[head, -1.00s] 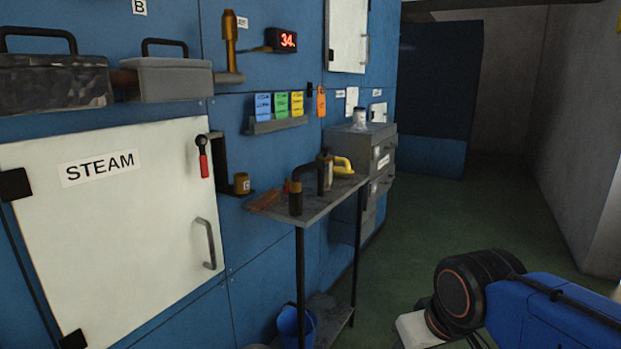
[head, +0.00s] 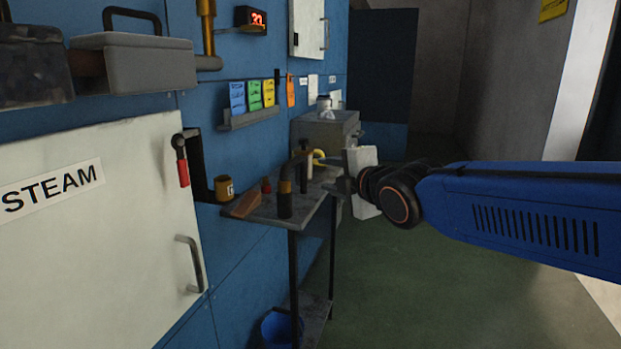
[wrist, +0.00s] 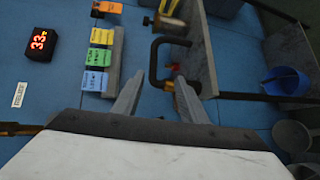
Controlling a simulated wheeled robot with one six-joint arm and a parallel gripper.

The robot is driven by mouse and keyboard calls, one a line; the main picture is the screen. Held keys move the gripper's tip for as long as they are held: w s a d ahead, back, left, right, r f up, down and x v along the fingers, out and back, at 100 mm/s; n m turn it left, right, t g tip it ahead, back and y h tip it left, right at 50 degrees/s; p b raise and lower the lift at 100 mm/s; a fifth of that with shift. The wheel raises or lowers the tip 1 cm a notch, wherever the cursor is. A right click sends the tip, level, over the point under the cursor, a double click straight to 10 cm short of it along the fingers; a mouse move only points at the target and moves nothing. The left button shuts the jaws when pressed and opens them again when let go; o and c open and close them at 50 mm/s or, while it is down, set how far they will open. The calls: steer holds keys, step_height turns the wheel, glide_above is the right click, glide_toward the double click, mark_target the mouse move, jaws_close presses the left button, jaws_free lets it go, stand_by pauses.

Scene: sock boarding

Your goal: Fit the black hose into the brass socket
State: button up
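The black hose (head: 285,200) is a bent black pipe with a brass band, standing on the small grey side table. In the wrist view the black hose (wrist: 154,62) appears as a dark arch just beyond my fingertips. The brass socket (head: 225,188) is a short brass cup on a black wall bracket, left of the table; I cannot make it out in the wrist view. My gripper (head: 344,185) is at the table's right side, apart from the hose. In the wrist view my gripper (wrist: 157,82) has its two fingers spread with nothing held between them.
The side table (head: 262,213) also holds a brown wedge (head: 243,204) and a yellow-handled item (head: 319,157). A grey drawer cabinet (head: 325,130) stands behind. A blue bucket (head: 278,328) sits below. The white STEAM door (head: 100,235) is left; green floor lies open at right.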

steer(key=n, duration=0.1)
glide_toward(296, 163)
steer(key=x, duration=0.5)
steer(key=shift+w+f, duration=0.1)
steer(key=shift+w, duration=0.35)
steer(key=shift+x, duration=2.75)
steer(key=shift+a, duration=0.1)
jaws_close()
